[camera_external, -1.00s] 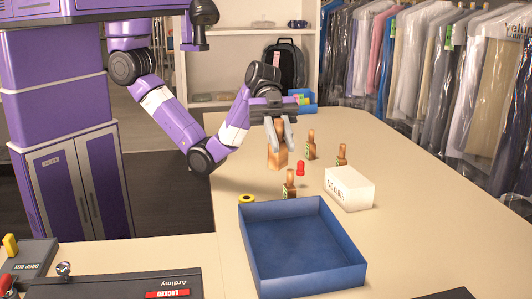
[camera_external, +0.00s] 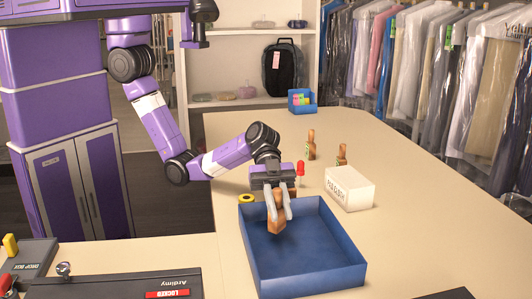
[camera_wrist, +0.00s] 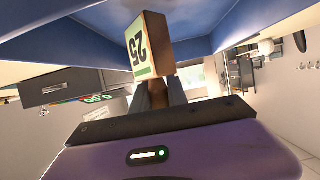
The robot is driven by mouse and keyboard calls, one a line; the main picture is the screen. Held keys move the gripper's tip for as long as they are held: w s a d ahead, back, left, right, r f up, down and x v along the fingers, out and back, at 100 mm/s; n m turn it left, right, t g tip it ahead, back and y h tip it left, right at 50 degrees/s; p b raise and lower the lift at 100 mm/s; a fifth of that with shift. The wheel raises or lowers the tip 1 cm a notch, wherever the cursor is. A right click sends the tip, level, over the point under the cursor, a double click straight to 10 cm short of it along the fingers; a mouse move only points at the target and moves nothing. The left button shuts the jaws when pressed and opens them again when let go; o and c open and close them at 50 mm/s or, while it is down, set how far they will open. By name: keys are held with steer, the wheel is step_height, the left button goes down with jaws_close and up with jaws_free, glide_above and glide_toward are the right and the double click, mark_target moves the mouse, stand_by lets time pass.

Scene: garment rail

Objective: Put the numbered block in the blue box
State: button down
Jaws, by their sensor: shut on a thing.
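The blue box (camera_external: 318,283) is an open, shallow tray on the table, in the front middle of the external view. My gripper (camera_external: 277,212) is over its back left part. It is shut on the numbered block (camera_external: 276,227), a wooden piece with a narrower neck, and holds it by the neck. In the wrist view the numbered block (camera_wrist: 147,47) shows a white and green face reading 25, with the blue box's walls (camera_wrist: 222,28) around it. I cannot tell whether the block touches the box floor.
A white carton (camera_external: 349,188) stands right of the box. Two wooden blocks (camera_external: 311,146) (camera_external: 341,155) stand behind it. A red object (camera_external: 300,170) is near my gripper, and a yellow roll (camera_external: 246,198) lies at the box's back left.

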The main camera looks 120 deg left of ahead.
steer(key=shift+f, duration=1.2)
steer(key=shift+f, duration=0.2)
steer(key=c, duration=1.3)
jaws_free()
steer(key=shift+r, duration=0.15)
steer(key=shift+r, duration=0.15)
steer(key=b+v, duration=0.1)
steer(key=v, duration=1.1)
